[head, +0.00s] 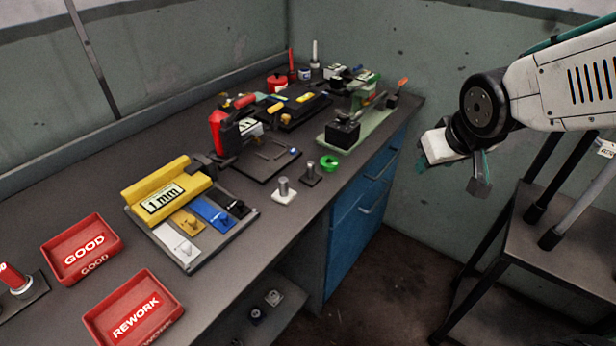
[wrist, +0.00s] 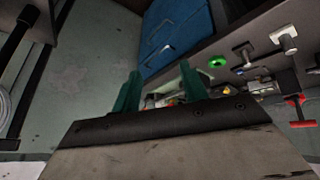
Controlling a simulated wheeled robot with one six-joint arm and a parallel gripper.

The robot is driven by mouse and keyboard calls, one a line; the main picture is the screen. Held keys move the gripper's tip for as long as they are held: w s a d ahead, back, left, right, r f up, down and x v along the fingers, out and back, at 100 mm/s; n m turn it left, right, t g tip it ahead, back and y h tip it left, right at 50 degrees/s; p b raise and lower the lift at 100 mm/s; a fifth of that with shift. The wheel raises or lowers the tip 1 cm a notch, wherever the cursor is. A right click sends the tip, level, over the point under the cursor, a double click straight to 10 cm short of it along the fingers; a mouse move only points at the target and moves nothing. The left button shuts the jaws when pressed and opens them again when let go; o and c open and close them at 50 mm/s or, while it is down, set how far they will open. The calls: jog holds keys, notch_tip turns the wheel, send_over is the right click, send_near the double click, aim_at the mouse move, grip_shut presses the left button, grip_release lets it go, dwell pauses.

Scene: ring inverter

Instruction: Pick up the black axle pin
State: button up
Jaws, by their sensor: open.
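Two small upright grey pins stand on the workbench (head: 235,262) near its front edge. One has a dark square base (head: 311,174); the other has a white base (head: 285,190). The dark-based pin also shows in the wrist view (wrist: 244,53), beside the white-based one (wrist: 285,40). A black piece (head: 238,208) also sits at the right end of a row of coloured pieces; I cannot tell which black item is the axle pin. My gripper (head: 453,175) is open and empty, away to the right of the bench. Its teal fingers (wrist: 158,88) show apart in the wrist view.
A green ring (head: 330,163) lies near the dark-based pin. A red clamp device (head: 222,130) stands behind. A yellow 1 mm block (head: 165,190) and red GOOD (head: 118,240) and REWORK (head: 174,297) trays are left. A dark shelf stand (head: 560,215) is at right.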

jog(key=w+a+f+n+t+y, duration=0.2)
jog(key=w+a+f, duration=0.3)
jog(key=w, duration=0.3)
jog(key=n+t+y, duration=0.2)
jog(key=n+y, duration=0.2)
jog(key=y, duration=0.3)
send_near(313, 168)
jog(key=x, duration=0.5)
jog(key=shift+w+a+f, duration=0.15)
jog(key=shift+w+f, duration=0.05)
jog(key=shift+f, duration=0.15)
jog(key=x, duration=0.7)
jog(key=shift+w+a+r, duration=0.15)
jog(key=shift+w, duration=0.05)
jog(key=shift+y, duration=0.3)
grip_shut()
